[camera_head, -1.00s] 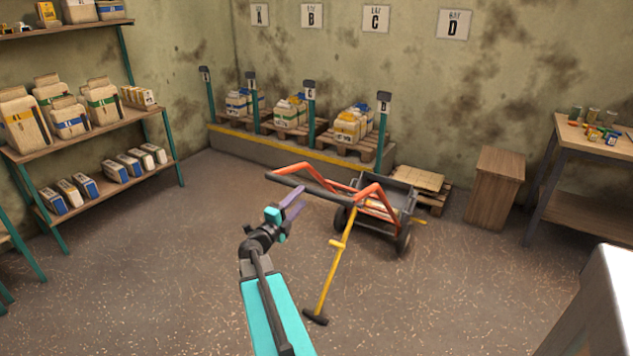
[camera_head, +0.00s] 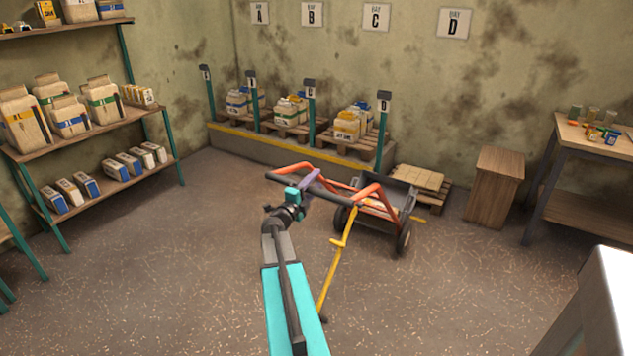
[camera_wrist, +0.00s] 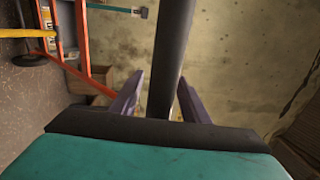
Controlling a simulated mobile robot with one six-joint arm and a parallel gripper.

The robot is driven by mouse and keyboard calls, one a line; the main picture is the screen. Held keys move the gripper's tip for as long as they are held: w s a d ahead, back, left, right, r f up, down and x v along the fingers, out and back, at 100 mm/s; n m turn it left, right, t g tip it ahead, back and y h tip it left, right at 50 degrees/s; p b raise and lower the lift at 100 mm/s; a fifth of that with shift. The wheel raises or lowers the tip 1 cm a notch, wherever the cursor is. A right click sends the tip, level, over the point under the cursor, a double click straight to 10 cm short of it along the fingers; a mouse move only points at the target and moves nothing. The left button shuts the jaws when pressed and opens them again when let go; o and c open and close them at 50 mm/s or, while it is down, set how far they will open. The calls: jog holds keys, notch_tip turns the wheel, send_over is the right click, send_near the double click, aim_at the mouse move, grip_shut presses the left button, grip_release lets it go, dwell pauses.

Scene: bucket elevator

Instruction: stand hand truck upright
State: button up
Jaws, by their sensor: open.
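The hand truck (camera_head: 372,192) has an orange-red frame, a dark bed and black wheels, and stands tilted on the floor mid-room. Its dark handle bar (camera_head: 335,189) reaches left toward my gripper (camera_head: 307,184). My gripper is open at this bar. In the wrist view, the dark bar (camera_wrist: 172,50) runs between the two purple fingers of my gripper (camera_wrist: 158,90), with gaps visible on both sides. An orange frame part (camera_wrist: 82,40) shows at upper left there.
Behind the truck lie several loaded pallets (camera_head: 351,149), posts and a low pallet (camera_head: 436,198). A wooden box (camera_head: 495,188) and a workbench (camera_head: 590,140) are at right. Shelves (camera_head: 95,133) line the left. Floor at left is clear.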

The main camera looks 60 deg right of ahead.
grip_shut()
jog(key=shift+d+r, duration=0.1)
